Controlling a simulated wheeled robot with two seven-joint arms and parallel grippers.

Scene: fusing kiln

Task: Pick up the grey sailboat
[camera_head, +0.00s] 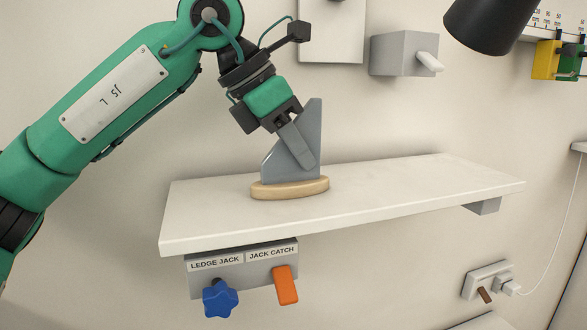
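The grey sailboat (311,122) stands upright on the white ledge (400,198). It has a flat grey sail and a light wooden hull (290,188) that rests on the ledge top. My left gripper (303,152) reaches down from the upper left to the sail. One grey finger lies across the near face of the sail, pointing down and right. The other finger is hidden behind the sail, so I cannot tell whether the fingers press on it. My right gripper is not in view.
Below the ledge is a panel with a blue knob (220,298) and an orange lever (286,286). A grey box with a light handle (404,53) is on the wall behind. A dark cylinder (490,24) hangs at upper right. The ledge's right part is clear.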

